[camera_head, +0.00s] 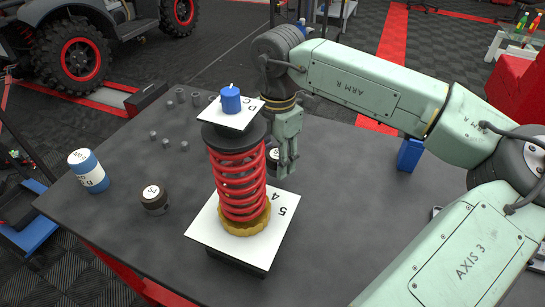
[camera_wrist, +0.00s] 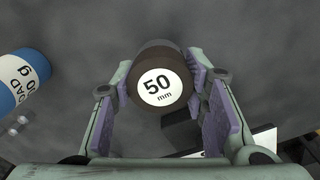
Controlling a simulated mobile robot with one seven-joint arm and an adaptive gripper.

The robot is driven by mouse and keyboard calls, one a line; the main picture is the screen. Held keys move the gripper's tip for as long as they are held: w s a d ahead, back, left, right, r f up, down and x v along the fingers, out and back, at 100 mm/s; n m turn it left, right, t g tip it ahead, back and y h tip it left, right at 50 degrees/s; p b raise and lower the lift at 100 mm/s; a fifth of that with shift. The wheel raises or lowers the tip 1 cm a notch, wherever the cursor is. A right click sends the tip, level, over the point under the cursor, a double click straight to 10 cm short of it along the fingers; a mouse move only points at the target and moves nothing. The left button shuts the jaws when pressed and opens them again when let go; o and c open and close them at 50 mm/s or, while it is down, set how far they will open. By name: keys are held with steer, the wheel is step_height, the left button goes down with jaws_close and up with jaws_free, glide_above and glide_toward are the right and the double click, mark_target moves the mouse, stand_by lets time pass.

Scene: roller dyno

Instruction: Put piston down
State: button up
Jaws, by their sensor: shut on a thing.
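A dark brown piston (camera_wrist: 160,80) with a round white label reading 50 mm sits between the purple finger pads of my gripper (camera_wrist: 160,88) in the wrist view. My gripper is shut on it. In the head view my gripper (camera_head: 284,168) points down behind the red spring stand, low over the grey table (camera_head: 345,215). Only part of the held piston (camera_head: 271,155) shows there, beside the fingers and partly hidden by the spring. I cannot tell whether its underside touches the table. Another dark cylinder (camera_head: 154,199) with a white label stands upright on the table at left.
The red spring (camera_head: 238,180) stands on a white numbered plate (camera_head: 205,225), with a blue weight (camera_head: 231,99) on top. A blue and white load cylinder (camera_head: 88,171) is at the table's left. Several small grey cylinders stand behind. The table's right middle is clear.

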mark_target(274, 161)
steer(key=shift+w+a, duration=0.3)
steer(key=shift+w, duration=0.4)
step_height(274, 161, down, 3)
steer(key=shift+w+f+p, duration=0.1)
steer(key=shift+p, duration=0.75)
steer(key=shift+f, duration=0.25)
steer(key=shift+f+b, duration=0.2)
steer(key=shift+b, duration=0.1)
steer(key=o, duration=1.2)
steer(key=shift+r, duration=0.15)
steer(key=shift+r+p, duration=0.2)
steer(key=shift+p, duration=0.2)
steer(key=shift+r+b, duration=0.3)
steer(key=shift+r, duration=0.05)
step_height(274, 161, up, 11)
steer(key=shift+r+b, duration=0.1)
steer(key=shift+b, duration=0.7)
